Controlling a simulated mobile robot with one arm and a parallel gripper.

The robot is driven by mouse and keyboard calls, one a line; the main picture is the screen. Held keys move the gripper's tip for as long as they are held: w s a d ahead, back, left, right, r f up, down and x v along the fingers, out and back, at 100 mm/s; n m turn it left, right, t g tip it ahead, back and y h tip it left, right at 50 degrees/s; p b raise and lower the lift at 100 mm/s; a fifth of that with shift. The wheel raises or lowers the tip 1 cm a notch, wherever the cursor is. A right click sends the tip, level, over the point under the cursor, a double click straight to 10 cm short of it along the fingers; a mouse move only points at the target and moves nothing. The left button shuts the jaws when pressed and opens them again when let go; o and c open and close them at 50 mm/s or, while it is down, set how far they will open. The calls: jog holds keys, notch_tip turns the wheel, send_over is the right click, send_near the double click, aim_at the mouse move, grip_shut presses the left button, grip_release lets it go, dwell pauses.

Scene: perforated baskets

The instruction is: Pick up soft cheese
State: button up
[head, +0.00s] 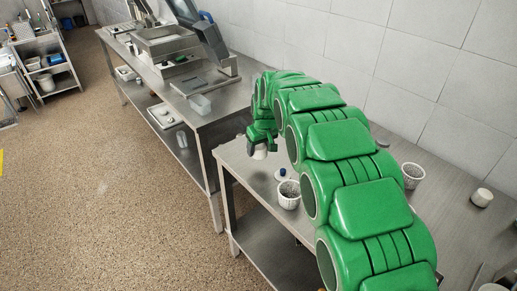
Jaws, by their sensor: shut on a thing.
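My gripper (260,146) is at the end of my green arm, over the left end of the near metal table (236,162). It points down and is shut on a small pale, whitish piece, which I take to be the soft cheese (259,154). Only the lower part of the piece shows below the fingers. I cannot tell whether it touches the table. My arm hides the middle of the table.
A white perforated basket (288,199) with dark contents stands near the front edge, right of my gripper. A small blue-topped item (281,174) is behind it. Another basket (413,170) and a whitish round item (482,198) stand right of my arm. A tiled wall runs behind.

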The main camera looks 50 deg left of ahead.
aim_at(260, 150)
jog(key=d+r, duration=0.1)
jog(key=s+d+r, duration=0.1)
jog(key=r, duration=0.1)
jog(key=shift+s+d+r, duration=0.3)
jog(key=shift+d+r, duration=0.1)
jog(key=shift+s+d+r, duration=1.85)
jog(key=shift+s+d, duration=0.25)
jog(key=shift+d, duration=1.55)
jog(key=w+d+r+m, duration=0.1)
jog(key=w+d+m, duration=0.2)
jog(key=w+d, duration=1.2)
jog(key=shift+t, duration=0.3)
jog(key=w+a+f, duration=0.2)
jog(key=w+a, duration=0.1)
jog(key=w+a+f, duration=0.3)
jog(key=w+a, duration=0.1)
jog(key=w+a+f, duration=0.2)
jog(key=w+a, duration=0.1)
jog(key=shift+w+a+f, duration=0.15)
jog(key=shift+w+f, duration=0.2)
jog(key=shift+f, duration=0.05)
jog(key=shift+w+a+f, duration=0.35)
jog(key=shift+f, duration=0.05)
jog(key=shift+w+a+f, duration=0.2)
jog(key=shift+w+f, duration=0.1)
jog(key=shift+f, duration=1.7)
